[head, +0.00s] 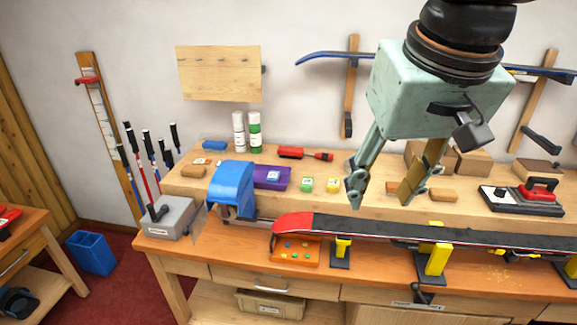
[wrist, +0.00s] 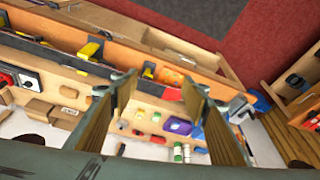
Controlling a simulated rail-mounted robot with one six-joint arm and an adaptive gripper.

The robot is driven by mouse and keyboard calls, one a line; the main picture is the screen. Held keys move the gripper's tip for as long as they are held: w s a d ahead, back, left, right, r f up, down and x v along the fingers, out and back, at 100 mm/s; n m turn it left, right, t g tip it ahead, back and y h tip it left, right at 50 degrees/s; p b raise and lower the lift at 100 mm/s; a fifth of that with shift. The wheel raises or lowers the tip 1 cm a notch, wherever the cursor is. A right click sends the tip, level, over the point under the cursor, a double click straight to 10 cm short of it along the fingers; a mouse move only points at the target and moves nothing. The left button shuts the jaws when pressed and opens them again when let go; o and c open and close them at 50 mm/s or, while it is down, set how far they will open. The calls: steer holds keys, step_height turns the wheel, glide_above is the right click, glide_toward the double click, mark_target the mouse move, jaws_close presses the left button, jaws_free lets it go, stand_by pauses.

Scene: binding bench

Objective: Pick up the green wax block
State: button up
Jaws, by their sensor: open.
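The green wax block (head: 307,184) lies on the raised wooden shelf at the back of the bench, between the purple tray (head: 271,178) and a yellow wax block (head: 333,185). In the wrist view a small green block (wrist: 156,117) shows between the fingers, beyond them. My gripper (head: 381,194) is open and empty, its fingers pointing down. In the head view it hangs to the right of the green block, clear of it. It also shows in the wrist view (wrist: 160,88).
A ski (head: 400,230) lies clamped along the bench front. A blue curved guard (head: 231,188) stands left of the tray. A red-handled brush (head: 300,153) and white and green cans (head: 254,132) stand behind. Brown blocks and a red-handled iron (head: 538,191) are on the right.

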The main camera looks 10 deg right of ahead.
steer(key=w+f+m+p, duration=0.1)
steer(key=w+f+p, duration=0.1)
steer(key=w, duration=1.3)
steer(key=w+f+m+p, duration=0.1)
steer(key=w+f+p, duration=0.1)
steer(key=w, duration=1.2)
steer(key=w+f+m+p, duration=0.1)
steer(key=w+f+p, duration=0.2)
steer(key=w+f, duration=1.7)
steer(key=w, duration=0.4)
steer(key=shift+w+g+h+p, duration=0.15)
steer(key=shift+g+h+p, duration=0.15)
steer(key=shift+h, duration=0.1)
steer(key=shift+f, duration=0.15)
glide_above(307, 181)
steer(key=s, duration=0.2)
steer(key=shift+a+f, duration=0.2)
steer(key=shift+f, duration=3.8)
steer(key=shift+p+x, duration=0.5)
steer(key=shift+x, duration=2.05)
